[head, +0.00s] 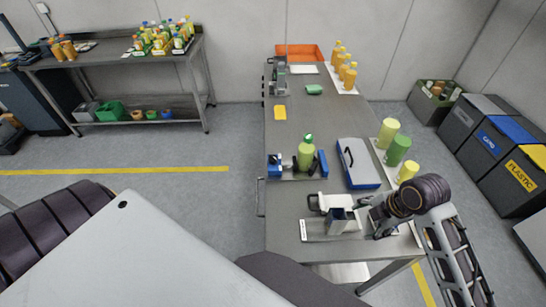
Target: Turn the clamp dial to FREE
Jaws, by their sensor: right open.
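A blue clamp fixture (322,164) stands on the long grey bench (285,220), with a green pump bottle (306,155) between its blue parts. I cannot make out a clamp dial or its FREE marking at this size. My right gripper (370,215) is open at the near right of the bench. It is low, just right of a small white and dark device (338,219) on a pale base plate; I cannot tell whether it touches it. The clamp fixture is farther back and to the left of this gripper. My left gripper is not in view.
A blue-and-grey case (358,164) lies right of the bottle. Green and yellow cylinders (398,150) stand along the right edge. Orange bottles (346,72) and an orange bin (300,53) are at the far end. The floor left of the bench is clear.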

